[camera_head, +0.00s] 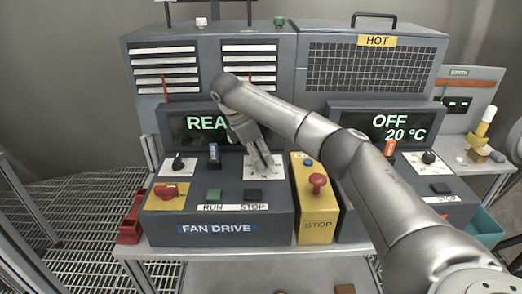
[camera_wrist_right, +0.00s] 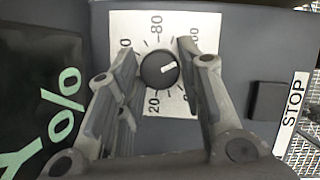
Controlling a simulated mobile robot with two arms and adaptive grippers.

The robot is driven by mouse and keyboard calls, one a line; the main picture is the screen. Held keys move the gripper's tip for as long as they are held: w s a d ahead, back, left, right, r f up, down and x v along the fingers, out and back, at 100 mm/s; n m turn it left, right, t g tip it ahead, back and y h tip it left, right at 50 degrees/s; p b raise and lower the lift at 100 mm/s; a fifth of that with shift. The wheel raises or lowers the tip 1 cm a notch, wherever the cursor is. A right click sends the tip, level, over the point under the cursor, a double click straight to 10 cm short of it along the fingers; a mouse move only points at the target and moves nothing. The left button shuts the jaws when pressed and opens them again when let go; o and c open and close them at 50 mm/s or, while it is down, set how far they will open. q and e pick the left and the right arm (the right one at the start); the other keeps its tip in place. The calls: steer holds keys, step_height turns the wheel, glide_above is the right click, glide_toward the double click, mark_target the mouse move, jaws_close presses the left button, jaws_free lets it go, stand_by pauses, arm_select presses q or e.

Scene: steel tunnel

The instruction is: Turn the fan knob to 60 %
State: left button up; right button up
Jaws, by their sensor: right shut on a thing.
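The fan knob (camera_wrist_right: 157,71) is round and black, on a white dial plate (camera_wrist_right: 142,20). In the right wrist view its white mark lies right of centre. The 80 shows above the knob and the 20 below; other numbers are partly covered. My right gripper (camera_wrist_right: 157,62) has its fingers on both sides of the knob and is shut on it. In the head view my right gripper (camera_head: 261,160) is over the plate and hides the knob. The fan drive box (camera_head: 160,225) has a dark display (camera_head: 180,127) reading "REA", the rest hidden. My left gripper is not in view.
RUN (camera_head: 214,195) and STOP (camera_head: 253,195) buttons sit below the plate. A red switch (camera_head: 170,190) is at left. The yellow box with a red stop button (camera_head: 317,181) stands close at right. The heater display (camera_head: 385,127) reads OFF, 20 °C.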

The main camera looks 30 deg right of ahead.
steer(key=shift+m+g+p, duration=0.3)
steer(key=shift+m, duration=0.6)
steer(key=shift+w+y, duration=0.1)
steer(key=shift+y, duration=0.2)
steer(key=o, duration=1)
steer(key=shift+o, duration=0.2)
steer(key=v, duration=1.2)
steer(key=shift+w, duration=0.1)
